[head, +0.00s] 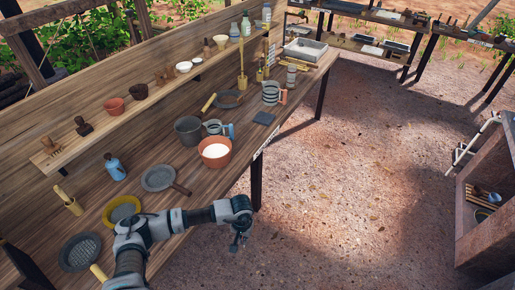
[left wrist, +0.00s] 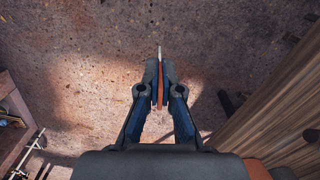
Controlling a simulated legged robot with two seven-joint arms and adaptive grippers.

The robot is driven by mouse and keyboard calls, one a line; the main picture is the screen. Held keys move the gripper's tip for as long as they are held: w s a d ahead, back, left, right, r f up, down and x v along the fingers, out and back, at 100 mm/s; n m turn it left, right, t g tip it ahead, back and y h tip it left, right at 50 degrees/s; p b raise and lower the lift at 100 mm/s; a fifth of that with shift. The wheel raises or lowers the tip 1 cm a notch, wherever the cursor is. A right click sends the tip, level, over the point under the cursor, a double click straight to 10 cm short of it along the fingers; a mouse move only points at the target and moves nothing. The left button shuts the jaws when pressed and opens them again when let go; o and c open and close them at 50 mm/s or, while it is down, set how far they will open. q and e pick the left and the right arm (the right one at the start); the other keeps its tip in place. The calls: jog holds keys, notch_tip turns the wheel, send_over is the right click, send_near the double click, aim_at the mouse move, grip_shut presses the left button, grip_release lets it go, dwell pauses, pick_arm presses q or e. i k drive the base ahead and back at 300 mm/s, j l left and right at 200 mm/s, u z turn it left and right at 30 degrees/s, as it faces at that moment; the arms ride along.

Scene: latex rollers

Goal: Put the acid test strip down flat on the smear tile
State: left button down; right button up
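My left gripper (head: 239,240) hangs over open ground just off the front edge of the bench, in the head view. In the left wrist view, my left gripper (left wrist: 160,72) is shut on a thin strip seen nearly edge-on, the acid test strip (left wrist: 159,52). Its pale end sticks out past the fingertips, and an orange-red part shows between the fingers. A small dark square tile, which looks like the smear tile (head: 264,118), lies flat on the bench near the front edge, apart from the gripper and farther back. My right gripper is not in view.
On the wooden bench (head: 215,185), an orange bucket with white liquid (head: 214,152), a grey bucket (head: 188,131) and a striped mug (head: 271,93) stand near the tile. A pan (head: 159,178) and yellow dish (head: 121,211) lie nearer. The ground at right is clear up to a wooden cabinet (head: 480,215).

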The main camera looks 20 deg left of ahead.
aim_at(266, 117)
jog(key=i+l+u, duration=0.15)
jog(key=i, duration=0.25)
jog(key=i+l+u, duration=0.1)
jog(key=i, duration=0.3)
jog(key=i+l+u, duration=0.15)
jog(key=i+l, duration=0.15)
jog(key=i, duration=0.05)
